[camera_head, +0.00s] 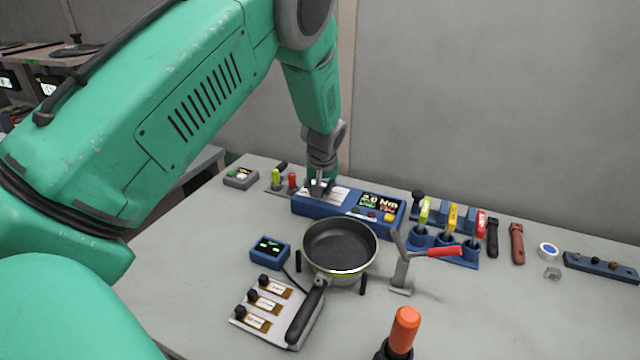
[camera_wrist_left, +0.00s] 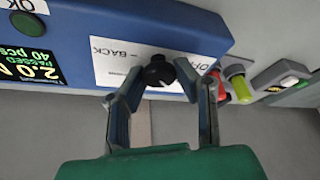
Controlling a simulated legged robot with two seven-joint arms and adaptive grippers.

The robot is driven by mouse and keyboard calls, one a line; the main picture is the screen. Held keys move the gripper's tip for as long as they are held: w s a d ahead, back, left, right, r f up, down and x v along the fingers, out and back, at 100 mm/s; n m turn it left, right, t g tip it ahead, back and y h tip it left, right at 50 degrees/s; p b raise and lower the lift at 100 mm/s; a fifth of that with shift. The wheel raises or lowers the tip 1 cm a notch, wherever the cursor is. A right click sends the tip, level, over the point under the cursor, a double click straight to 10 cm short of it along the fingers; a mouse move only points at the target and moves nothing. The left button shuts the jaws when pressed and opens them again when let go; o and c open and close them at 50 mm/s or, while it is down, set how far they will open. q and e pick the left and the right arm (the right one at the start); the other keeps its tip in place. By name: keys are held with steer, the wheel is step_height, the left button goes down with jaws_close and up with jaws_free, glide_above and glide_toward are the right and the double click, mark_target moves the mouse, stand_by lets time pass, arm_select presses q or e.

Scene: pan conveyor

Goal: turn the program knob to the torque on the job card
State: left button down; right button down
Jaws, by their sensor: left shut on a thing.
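The blue controller box (camera_head: 345,207) stands at the back of the bench, and its screen (camera_head: 381,201) reads about 2.0 Nm. In the left wrist view the screen (camera_wrist_left: 27,68) shows 2.0, PASSED and 40 pcs. The black program knob (camera_wrist_left: 158,71) with a pale pointer line sits on a white printed label (camera_wrist_left: 115,62) on the box. My left gripper (camera_head: 319,188) is over the box's left part, its fingers on either side of the knob and shut on it. The fingers hide part of the label. I cannot pick out the job card. My right gripper is out of view.
A pan (camera_head: 340,247) rests on a stand in front of the box. A tray with small labels (camera_head: 262,308), a small blue display (camera_head: 270,252) and a red-handled clamp (camera_head: 440,252) are nearby. Coloured drivers (camera_head: 450,225) stand in a blue holder to the right.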

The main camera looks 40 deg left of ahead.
arm_select(q)
steer(key=shift+w+d+r+m+p, duration=0.15)
steer(key=shift+r+m+p, duration=0.15)
steer(key=shift+m, duration=0.3)
steer(key=shift+t, duration=0.3)
steer(key=c, duration=1.2)
jaws_free()
steer(key=shift+s+d+r, duration=0.15)
steer(key=shift+s+d, duration=0.05)
steer(key=shift+s, duration=0.1)
steer(key=shift+w+r, duration=0.1)
steer(key=shift+r, duration=0.05)
steer(key=v, duration=1.1)
steer(key=shift+a+r, duration=0.2)
steer(key=shift+r, duration=0.05)
